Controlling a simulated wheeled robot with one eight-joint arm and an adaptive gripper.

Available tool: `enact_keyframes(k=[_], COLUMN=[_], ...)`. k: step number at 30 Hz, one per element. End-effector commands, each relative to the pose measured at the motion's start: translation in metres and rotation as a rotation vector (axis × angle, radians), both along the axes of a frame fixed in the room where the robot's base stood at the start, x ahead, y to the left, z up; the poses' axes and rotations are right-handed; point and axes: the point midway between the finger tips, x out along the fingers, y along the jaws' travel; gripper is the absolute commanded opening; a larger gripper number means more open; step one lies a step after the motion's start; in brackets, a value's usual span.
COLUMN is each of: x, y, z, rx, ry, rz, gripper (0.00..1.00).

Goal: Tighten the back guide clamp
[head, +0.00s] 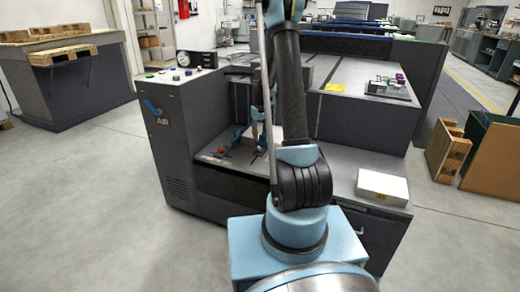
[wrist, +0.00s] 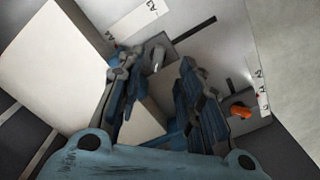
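In the wrist view my gripper (wrist: 158,66) has its two fingers spread apart, with nothing held between them. A grey lever or knob (wrist: 158,55) on a dark plate shows beyond and between the fingertips; whether they touch it I cannot tell. An orange clamp handle (wrist: 240,110) lies to the right of the right finger, beside a marked scale strip (wrist: 262,90). In the head view a small orange handle (head: 222,150) shows on the machine's deck. My gripper (head: 256,138) is over that deck, partly hidden by my arm. The frames do not show which clamp is the back one.
The machine's control cabinet (head: 170,125) marked AIR rises left of the deck. A white box (head: 382,187) sits on the right-hand surface. A higher grey top (head: 345,80) stands behind. Floor on the left is clear.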

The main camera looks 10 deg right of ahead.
Motion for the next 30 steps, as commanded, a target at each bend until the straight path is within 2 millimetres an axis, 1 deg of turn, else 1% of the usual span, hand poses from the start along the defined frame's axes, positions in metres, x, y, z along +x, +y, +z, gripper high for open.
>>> enact_keyframes(k=[1,9,15,21,29,30], x=[0.0,0.0,0.0,0.0,0.0,0.0], y=[0.0,0.0,0.0,0.0,0.0,0.0], z=[-0.009,-0.049,-0.07,-0.079,-0.08,-0.08], rx=[0.0,0.0,0.0,0.0,0.0,0.0], ry=[0.0,0.0,0.0,0.0,0.0,0.0], rz=[0.0,0.0,0.0,0.0,0.0,0.0], gripper=[0.33,0.33,0.33,0.33,0.33,0.31])
